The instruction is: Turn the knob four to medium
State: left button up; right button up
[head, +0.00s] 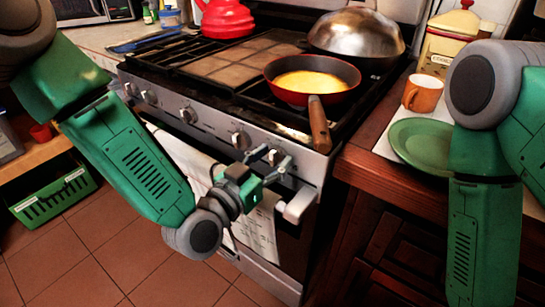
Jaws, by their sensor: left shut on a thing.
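Another knob (240,139) sits just left of the gripper, untouched. More knobs, including one near the panel's middle (188,115), lie further left. My right arm hangs at the right side, and its gripper is outside the view.
A red pan (312,78) with yellow food sits on the stove, its wooden handle (319,124) reaching over the front edge above the gripper. A domed lid (356,34) and red kettle (225,18) stand behind. The oven handle (298,206) and a towel (190,162) are below.

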pick_arm(q)
jog(key=shift+a+n, duration=0.1)
jog(key=shift+n, duration=0.3)
jog(key=n, duration=0.3)
jog(key=shift+w+a+n+p, duration=0.1)
jog(key=shift+w+n+p, duration=0.05)
jog(key=shift+n+p, duration=0.2)
jog(key=n, duration=0.4)
jog(key=shift+w+a+f+n, duration=0.1)
jog(key=shift+f+n, duration=0.1)
jog(key=shift+n, duration=0.05)
jog(key=n, duration=0.4)
jog(key=shift+a+f+n, duration=0.1)
jog(key=shift+f+n, duration=0.05)
jog(key=shift+n, duration=0.15)
jog(key=n+b, duration=0.1)
jog(key=n, duration=0.3)
jog(key=shift+f, duration=0.15)
jog(key=shift+n, duration=0.3)
